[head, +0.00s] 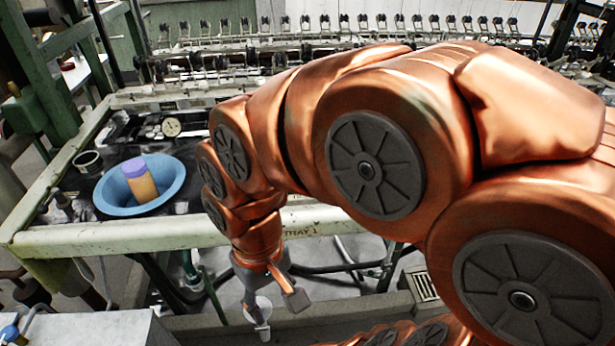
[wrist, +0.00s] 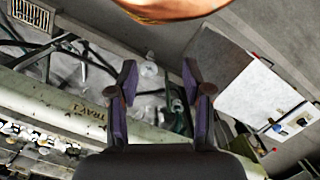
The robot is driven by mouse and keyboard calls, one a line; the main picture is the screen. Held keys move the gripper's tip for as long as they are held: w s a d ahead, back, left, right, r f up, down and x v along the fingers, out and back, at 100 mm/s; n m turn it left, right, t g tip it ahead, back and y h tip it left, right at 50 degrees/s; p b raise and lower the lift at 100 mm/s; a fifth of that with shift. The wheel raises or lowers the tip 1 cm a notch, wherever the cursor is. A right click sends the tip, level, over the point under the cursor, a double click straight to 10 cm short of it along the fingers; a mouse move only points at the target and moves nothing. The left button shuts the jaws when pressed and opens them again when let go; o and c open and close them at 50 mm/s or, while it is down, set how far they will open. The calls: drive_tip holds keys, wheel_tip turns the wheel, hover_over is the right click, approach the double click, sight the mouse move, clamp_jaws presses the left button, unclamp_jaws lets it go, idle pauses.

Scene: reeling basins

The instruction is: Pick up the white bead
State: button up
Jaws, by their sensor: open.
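My gripper (head: 279,314) points down in front of the pale green machine frame, with its fingers spread. In the wrist view my gripper (wrist: 160,78) shows two dark purple fingers wide apart, with nothing held between them. A small pale white object (head: 262,308) shows by the fingers in the head view. A whitish, partly glassy shape (wrist: 149,74) also lies beyond the gap in the wrist view, nearer the left finger. I cannot tell for sure that either is the white bead, nor how far below the fingers it lies.
A blue bowl (head: 108,198) holds an orange cylinder (head: 143,187) with a purple top. The green frame beam (head: 110,238) runs beside my gripper. A light grey box (wrist: 246,75) stands at the right in the wrist view. Pipes and a floor grate (wrist: 28,12) lie below.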

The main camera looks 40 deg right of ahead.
drive_tip(key=w+d+r+m+t+y+p, duration=0.1)
drive_tip(key=w+d+m+t+p, duration=0.1)
drive_tip(key=w+d+m, duration=0.7)
drive_tip(key=w+d+r+m+t+y+p, duration=0.15)
drive_tip(key=w+d+m, duration=0.4)
drive_tip(key=w, duration=0.85)
drive_tip(key=d+f+m+t+h+p, duration=0.1)
drive_tip(key=d+f+m, duration=0.25)
drive_tip(key=d, duration=0.45)
drive_tip(key=d+f+m+t+p, duration=0.1)
drive_tip(key=d+f+m, duration=0.1)
drive_tip(key=d+m, duration=0.5)
drive_tip(key=d+f+m+t+h, duration=0.1)
drive_tip(key=d+f+m, duration=0.1)
drive_tip(key=d, duration=0.8)
drive_tip(key=shift+w+a+p+x, duration=0.1)
drive_tip(key=shift+p+x, duration=0.45)
drive_tip(key=shift+x, duration=0.75)
drive_tip(key=shift+w+a+p+x, duration=0.15)
drive_tip(key=shift+p+x, duration=0.4)
drive_tip(key=shift+x, duration=0.75)
drive_tip(key=shift+w+a+p+x, duration=0.1)
drive_tip(key=shift+p+x, duration=0.45)
drive_tip(key=shift+x, duration=0.75)
drive_tip(key=shift+r, duration=0.15)
drive_tip(key=c, duration=0.7)
